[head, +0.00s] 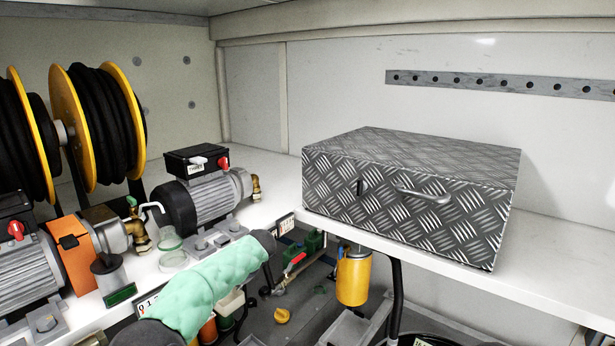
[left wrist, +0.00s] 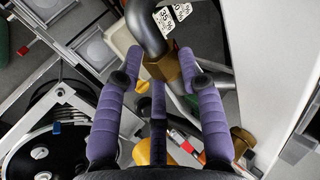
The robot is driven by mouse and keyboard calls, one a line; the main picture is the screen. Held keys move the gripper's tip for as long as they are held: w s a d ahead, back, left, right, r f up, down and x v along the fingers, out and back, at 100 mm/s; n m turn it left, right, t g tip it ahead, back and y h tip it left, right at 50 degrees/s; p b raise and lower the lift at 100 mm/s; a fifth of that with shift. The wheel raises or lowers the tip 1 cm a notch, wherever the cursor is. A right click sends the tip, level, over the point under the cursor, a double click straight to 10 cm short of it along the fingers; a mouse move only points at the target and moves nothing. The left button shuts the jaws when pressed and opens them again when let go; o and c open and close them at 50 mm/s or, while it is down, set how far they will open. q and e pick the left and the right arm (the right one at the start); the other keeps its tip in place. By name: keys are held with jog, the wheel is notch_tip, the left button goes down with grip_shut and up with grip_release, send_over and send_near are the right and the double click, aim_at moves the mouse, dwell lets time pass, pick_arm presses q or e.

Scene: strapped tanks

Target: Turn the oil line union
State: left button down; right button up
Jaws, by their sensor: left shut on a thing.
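In the left wrist view, a brass-coloured union (left wrist: 163,68) sits on a dark curved pipe (left wrist: 147,28). My left gripper (left wrist: 162,64) has purple padded fingers. Its two outer fingertips are on either side of the union, and it is shut on it. A third finger lies below the union in the picture. The fingers partly cover the union and the pipe beyond it. In the head view a mint-green link of my left arm reaches in at the bottom, and the gripper itself is hidden. My right gripper is not in view.
A tread-plate box (head: 410,195) stands on the white shelf (head: 545,275). Motor pumps (head: 212,195) and hose reels (head: 100,120) stand at left. A yellow canister (head: 353,277) hangs below the shelf. White labels (left wrist: 180,10) are close to the pipe.

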pick_arm(q)
jog(key=shift+s+a+f, duration=0.2)
jog(key=shift+a+f, duration=0.1)
jog(key=shift+a, duration=0.1)
jog(key=shift+w+a+r+g+h+p, duration=0.15)
jog(key=shift+g+h+p, duration=0.15)
jog(key=shift+g+p, duration=0.25)
jog(key=shift+a+g+h, duration=0.1)
jog(key=shift+g+h, duration=0.15)
jog(key=shift+h, duration=0.25)
jog(key=c, duration=0.8)
grip_release()
jog(key=shift+o, duration=0.2)
jog(key=v, duration=0.8)
jog(key=shift+s+d, duration=0.2)
jog(key=shift+s, duration=0.25)
